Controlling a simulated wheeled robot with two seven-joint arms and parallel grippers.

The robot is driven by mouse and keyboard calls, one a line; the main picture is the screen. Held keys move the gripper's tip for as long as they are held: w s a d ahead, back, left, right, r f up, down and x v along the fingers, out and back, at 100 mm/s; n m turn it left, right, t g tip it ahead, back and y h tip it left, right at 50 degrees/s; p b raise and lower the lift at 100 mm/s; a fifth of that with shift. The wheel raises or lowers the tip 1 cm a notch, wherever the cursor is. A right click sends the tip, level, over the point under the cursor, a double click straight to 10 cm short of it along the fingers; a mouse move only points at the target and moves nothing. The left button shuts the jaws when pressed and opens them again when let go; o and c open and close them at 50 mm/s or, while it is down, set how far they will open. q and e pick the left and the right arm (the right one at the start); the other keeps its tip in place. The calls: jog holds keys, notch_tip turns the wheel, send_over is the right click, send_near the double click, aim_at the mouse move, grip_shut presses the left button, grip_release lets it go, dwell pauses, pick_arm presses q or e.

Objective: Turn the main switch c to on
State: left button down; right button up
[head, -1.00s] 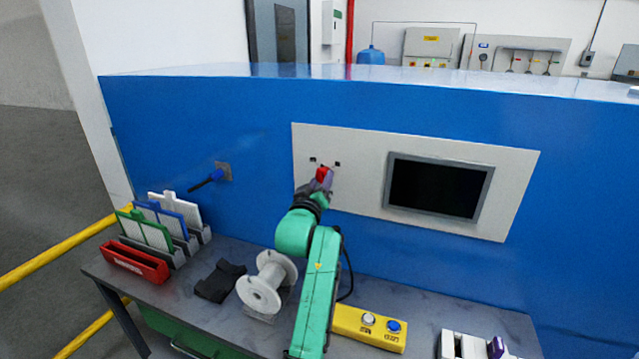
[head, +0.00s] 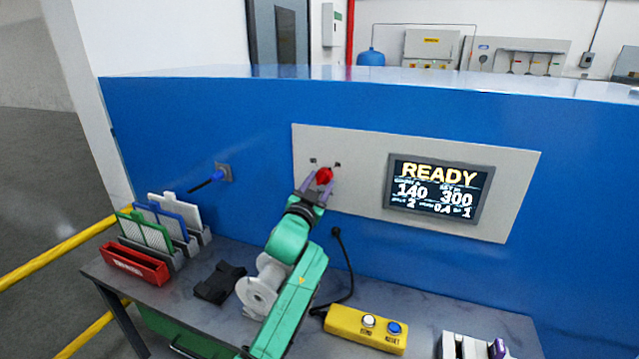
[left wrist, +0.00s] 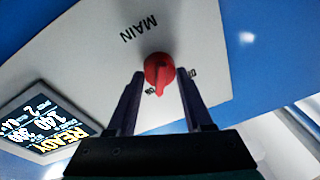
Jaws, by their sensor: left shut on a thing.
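The main switch c is a red round knob (head: 324,175) on the white panel (head: 361,185) of the blue machine. In the left wrist view the red knob (left wrist: 158,71) has a raised ridge and sits under the printed word MAIN, which appears tilted and upside down. My left gripper (head: 319,182) is at the knob, with its two dark fingers on either side of it and shut on it. Small labels beside the knob are partly hidden and hard to read. The screen (head: 438,188) to the right is lit and reads READY. My right gripper is not in view.
On the bench below are a red bin (head: 135,264), upright coloured panels (head: 165,222), a white spool (head: 260,290), a black bracket (head: 219,283) and a yellow button box (head: 366,328).

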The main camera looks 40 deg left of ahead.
pick_arm(q)
jog(key=shift+a+r+m+t+h, duration=0.1)
jog(key=shift+r+m+t+h, duration=0.1)
jog(key=shift+m, duration=0.5)
jog(key=shift+r+m+t+h, duration=0.1)
jog(key=shift+r+m, duration=0.1)
jog(key=shift+m, duration=0.5)
jog(key=c, duration=0.6)
grip_release()
jog(key=o, duration=0.3)
jog(key=shift+w+f, duration=0.1)
jog(key=shift+w+a+f, duration=0.1)
jog(key=shift+w+f, duration=0.05)
jog(key=shift+f, duration=0.1)
jog(key=b+v, duration=0.4)
jog(key=v, duration=1)
jog(key=shift+s+r, duration=0.1)
jog(key=shift+s, duration=0.15)
